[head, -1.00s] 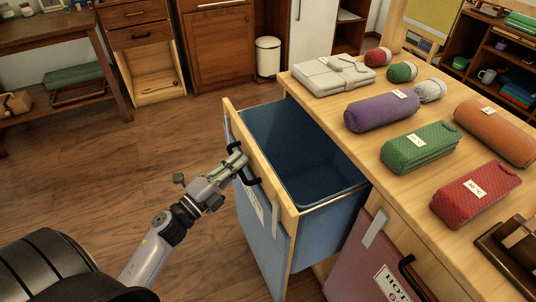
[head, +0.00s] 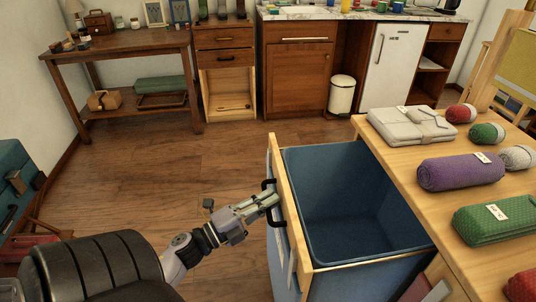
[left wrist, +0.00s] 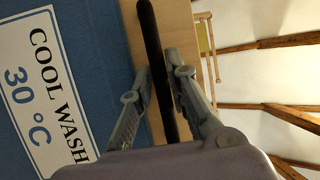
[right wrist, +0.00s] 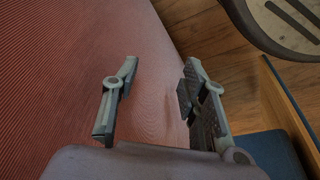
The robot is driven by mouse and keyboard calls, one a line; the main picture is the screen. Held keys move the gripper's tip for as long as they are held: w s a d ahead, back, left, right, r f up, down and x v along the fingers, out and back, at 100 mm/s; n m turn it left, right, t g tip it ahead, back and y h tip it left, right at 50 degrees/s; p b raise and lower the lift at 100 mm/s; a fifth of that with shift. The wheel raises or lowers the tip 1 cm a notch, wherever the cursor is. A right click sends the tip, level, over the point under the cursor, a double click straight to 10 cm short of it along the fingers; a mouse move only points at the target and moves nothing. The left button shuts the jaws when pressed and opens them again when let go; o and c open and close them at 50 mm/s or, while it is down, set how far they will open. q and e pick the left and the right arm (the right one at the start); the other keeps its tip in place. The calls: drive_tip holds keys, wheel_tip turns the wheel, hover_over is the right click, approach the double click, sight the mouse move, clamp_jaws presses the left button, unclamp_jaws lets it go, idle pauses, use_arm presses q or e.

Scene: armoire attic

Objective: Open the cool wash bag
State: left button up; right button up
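The cool wash bag is a blue pull-out bin (head: 335,185) with a pale wooden front frame. It stands out from the wooden counter, its top uncovered and its inside looking empty. Its black handle (left wrist: 152,50) is on the front, beside a white label (left wrist: 40,90) reading "COOL WASH 30 °C". My left gripper (head: 272,198) is at this handle; in the left wrist view its fingers (left wrist: 160,75) are closed around the bar. My right gripper (right wrist: 155,88) is open and empty, in front of a reddish ribbed surface (right wrist: 70,70).
The counter (head: 400,148) holds a grey folded bundle (head: 410,125), a purple roll (head: 460,172), a green roll (head: 495,222) and small yarn-like balls. A white waste bin (head: 341,95) stands by the back cabinets. The wooden floor (head: 180,175) left of the bag is clear.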

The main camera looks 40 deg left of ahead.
idle(0.3)
use_arm(q)
drive_tip(key=v, duration=1.2)
